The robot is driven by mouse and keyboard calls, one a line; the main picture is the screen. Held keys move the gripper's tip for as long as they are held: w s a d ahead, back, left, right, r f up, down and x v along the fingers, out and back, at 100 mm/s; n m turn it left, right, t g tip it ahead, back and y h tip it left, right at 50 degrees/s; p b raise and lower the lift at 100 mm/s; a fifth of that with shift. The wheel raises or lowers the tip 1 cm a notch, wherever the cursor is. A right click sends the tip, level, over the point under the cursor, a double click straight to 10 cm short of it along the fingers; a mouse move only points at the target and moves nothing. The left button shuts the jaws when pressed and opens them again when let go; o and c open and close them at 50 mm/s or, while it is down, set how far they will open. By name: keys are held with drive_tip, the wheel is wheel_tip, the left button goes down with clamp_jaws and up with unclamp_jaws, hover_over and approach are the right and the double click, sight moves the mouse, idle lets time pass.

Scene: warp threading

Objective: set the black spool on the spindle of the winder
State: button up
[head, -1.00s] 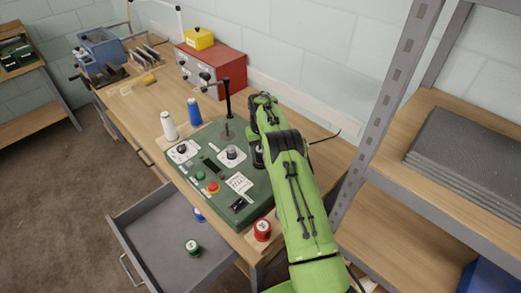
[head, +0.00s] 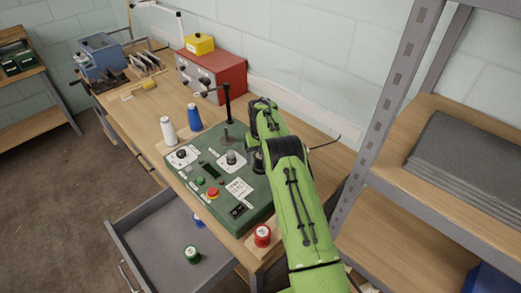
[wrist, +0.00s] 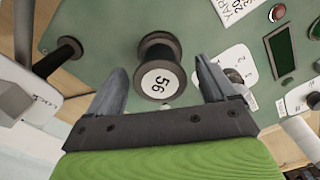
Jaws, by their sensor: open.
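The black spool (wrist: 172,50) stands in the middle of the wrist view, its white label reading 56 facing me. It is on the green winder (wrist: 110,20), whose top also fills the middle of the head view (head: 188,197). My gripper (wrist: 160,72) is open, with one finger on each side of the spool and visible gaps between. A black post with a flange (wrist: 58,57) rises from the winder at the left of the wrist view; I cannot tell if it is the spindle. No spindle shows through the spool's label. My arm hides much of this area in the head view.
A tall black post with a crank (head: 228,105) rises from the winder. White (head: 168,130) and blue (head: 194,118) spools stand at its left, a red spool (head: 262,236) at the front. An open drawer (head: 150,245) holds a green spool (head: 192,254). A metal shelf (head: 385,110) is at right.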

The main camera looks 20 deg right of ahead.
wheel_tip(320, 180, up, 16)
drive_tip(key=p, duration=0.4)
drive_tip(key=shift+f, duration=0.25)
